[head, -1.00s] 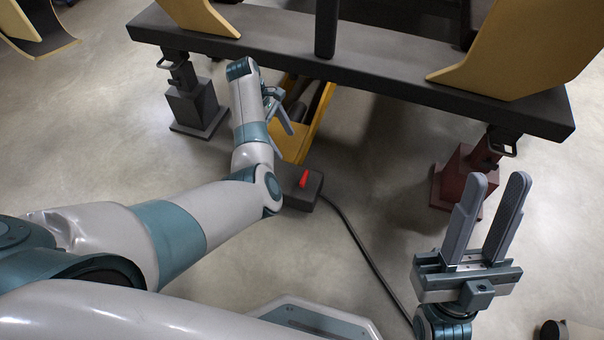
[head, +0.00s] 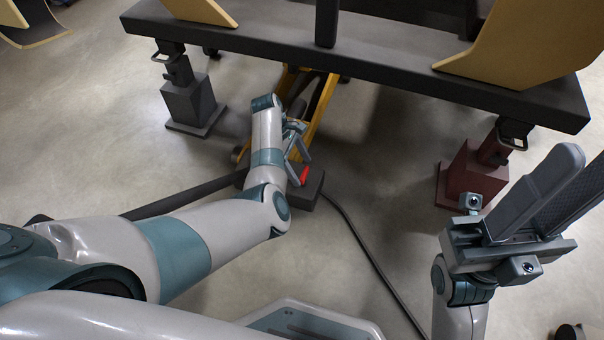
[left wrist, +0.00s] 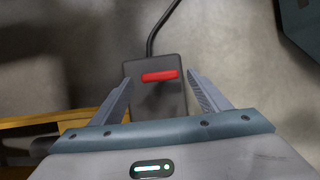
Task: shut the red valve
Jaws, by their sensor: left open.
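The red valve (head: 304,174) is a small red bar handle on a dark block (head: 312,190) on the floor. In the left wrist view the valve (left wrist: 160,76) lies crosswise on the block (left wrist: 172,100), between the two fingertips as seen. My left gripper (head: 298,166) is open, close by the valve; its fingers (left wrist: 161,80) show on either side of the handle. I cannot tell whether they touch it. My arm partly hides the block in the head view. My right gripper (head: 585,158) is raised at the right, open and empty.
A dark beam (head: 370,70) on a grey stand (head: 192,105) and a dark red stand (head: 472,175) crosses above. A yellow frame (head: 322,110) is behind the block. A black hose (head: 365,250) runs from the block towards the front; a thicker dark pipe (head: 185,195) runs left.

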